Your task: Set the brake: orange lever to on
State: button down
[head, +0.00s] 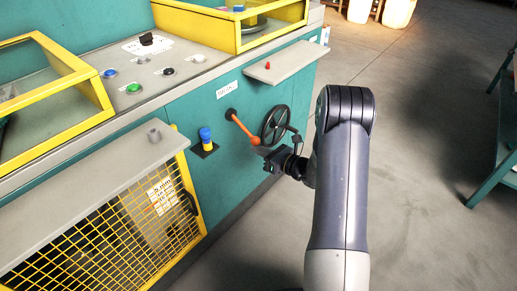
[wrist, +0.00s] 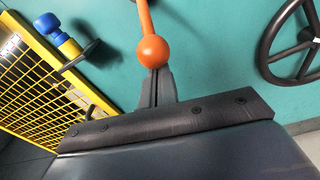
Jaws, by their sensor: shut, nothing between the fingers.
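The orange lever (head: 242,127) sticks out of the teal machine panel and slants down to the right from its pivot. Its round knob (wrist: 153,51) is at the low end, large in the wrist view. A small white label (head: 227,89), likely reading "BRAKE", is above the pivot. My gripper (head: 264,153) is just below and right of the knob. In the wrist view its fingers (wrist: 158,80) are shut and empty, their tips right at the knob's lower edge. I cannot tell whether they touch it. No on or off marks are readable.
A black handwheel (head: 276,124) is close to the right of the lever. A blue-and-yellow knob (head: 206,138) on a bracket stands to the left, beside a yellow mesh guard (head: 128,226). A grey shelf (head: 287,62) juts out above.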

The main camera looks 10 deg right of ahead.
jog(key=shift+r+p, duration=0.3)
jog(key=r+p, duration=0.1)
jog(key=p, duration=0.1)
jog(key=s+r+g+h+p, duration=0.1)
jog(key=p, duration=0.1)
jog(key=d+r+g+p, duration=0.1)
jog(key=r+p, duration=0.1)
jog(key=shift+s+h, duration=0.15)
jog(key=shift+h, duration=0.25)
notch_tip(320, 180, up, 10)
jog(key=g+h+p, duration=0.5)
jog(key=g+p, duration=0.1)
jog(key=p, duration=1.7)
send_over(257, 141)
jog(key=s+d, duration=0.1)
jog(key=shift+s+d, duration=0.1)
jog(key=shift+s, duration=0.1)
jog(key=shift+w+r, duration=0.25)
jog(key=shift+f, duration=0.1)
